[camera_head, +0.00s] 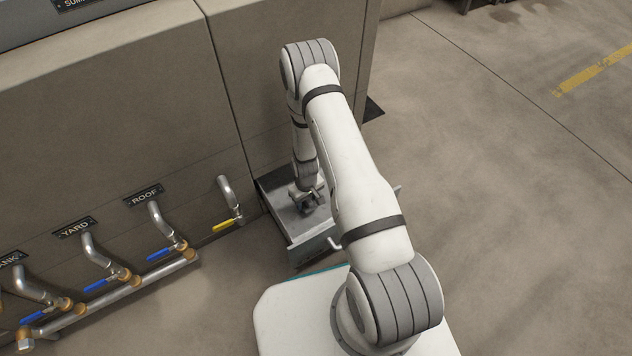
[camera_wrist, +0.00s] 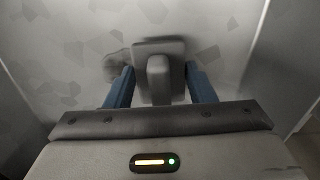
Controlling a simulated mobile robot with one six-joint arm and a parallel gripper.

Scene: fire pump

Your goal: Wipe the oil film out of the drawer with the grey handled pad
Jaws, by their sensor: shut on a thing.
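The open metal drawer (camera_head: 276,200) sticks out low from the cabinet in the head view. My gripper (camera_head: 306,198) reaches down into it, partly hidden by my own arm. In the wrist view my gripper (camera_wrist: 160,84) has its two blue fingers on either side of the grey handle (camera_wrist: 158,70) of the pad, shut on it. The pad's flat plate (camera_wrist: 145,47) shows around and beyond the handle, over the drawer floor (camera_wrist: 220,30). A darker rounded smudge (camera_wrist: 117,66) lies just left of the pad; I cannot tell for sure whether it is oil film.
Drawer walls rise close at the left and right (camera_wrist: 285,60) in the wrist view. Left of the drawer, pipes with blue-handled valves (camera_head: 95,286) and one yellow-handled valve (camera_head: 229,224) stick out from the cabinet (camera_head: 110,120). Open floor (camera_head: 510,200) lies to the right.

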